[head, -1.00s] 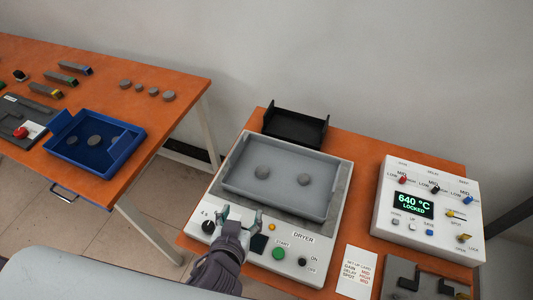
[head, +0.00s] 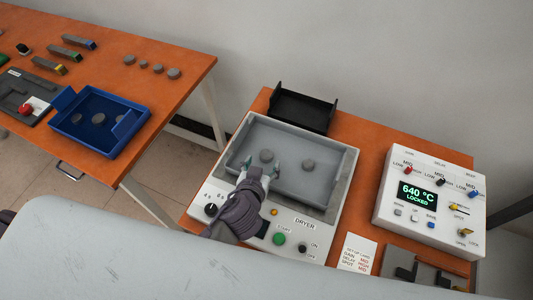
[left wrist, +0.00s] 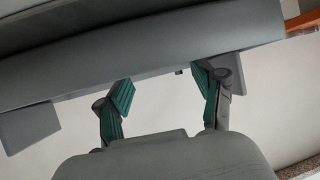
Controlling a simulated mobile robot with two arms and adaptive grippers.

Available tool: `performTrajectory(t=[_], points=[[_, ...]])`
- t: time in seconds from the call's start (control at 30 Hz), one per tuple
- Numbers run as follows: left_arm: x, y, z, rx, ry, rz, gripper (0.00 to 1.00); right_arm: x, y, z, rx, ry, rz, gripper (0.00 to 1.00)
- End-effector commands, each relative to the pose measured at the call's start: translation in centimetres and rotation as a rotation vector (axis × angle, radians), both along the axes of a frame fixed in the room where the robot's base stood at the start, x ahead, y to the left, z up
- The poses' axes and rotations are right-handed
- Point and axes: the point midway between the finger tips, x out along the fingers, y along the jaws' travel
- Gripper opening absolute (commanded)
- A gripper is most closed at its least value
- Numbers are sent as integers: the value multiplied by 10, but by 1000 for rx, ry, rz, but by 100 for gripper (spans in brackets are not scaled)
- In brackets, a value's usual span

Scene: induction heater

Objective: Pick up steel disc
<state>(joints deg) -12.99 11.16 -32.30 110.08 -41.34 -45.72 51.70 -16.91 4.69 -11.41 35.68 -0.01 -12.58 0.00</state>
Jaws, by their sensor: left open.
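Two steel discs lie in the grey tray (head: 330,198) on the dryer (head: 265,232) in the head view. The left steel disc (head: 267,156) is close to my left gripper, and the right steel disc (head: 308,163) is a little to its right. My left gripper (head: 260,166) is open and reaches over the tray's near edge, its fingertips around or just short of the left disc; I cannot tell which. In the left wrist view its green-padded fingers (left wrist: 165,95) are spread with nothing between them, and no disc shows. My right gripper is not in view.
A black tray (head: 303,105) stands behind the dryer. A white control box (head: 430,205) reading 640 °C LOCKED stands at right. On the left table are a blue tray (head: 90,142) with discs and several loose discs (head: 158,68) behind it.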

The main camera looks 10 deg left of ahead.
Motion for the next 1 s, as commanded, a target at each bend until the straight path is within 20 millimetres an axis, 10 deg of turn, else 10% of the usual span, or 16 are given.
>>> performTrajectory(t=[0.5,0.9,1.0], points=[[32,-2,-18,1,1,0,68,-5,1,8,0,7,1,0],[31,-2,-18,1,1,0,3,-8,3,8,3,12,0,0],[32,-2,-18,0,0,-1,0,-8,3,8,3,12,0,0]])
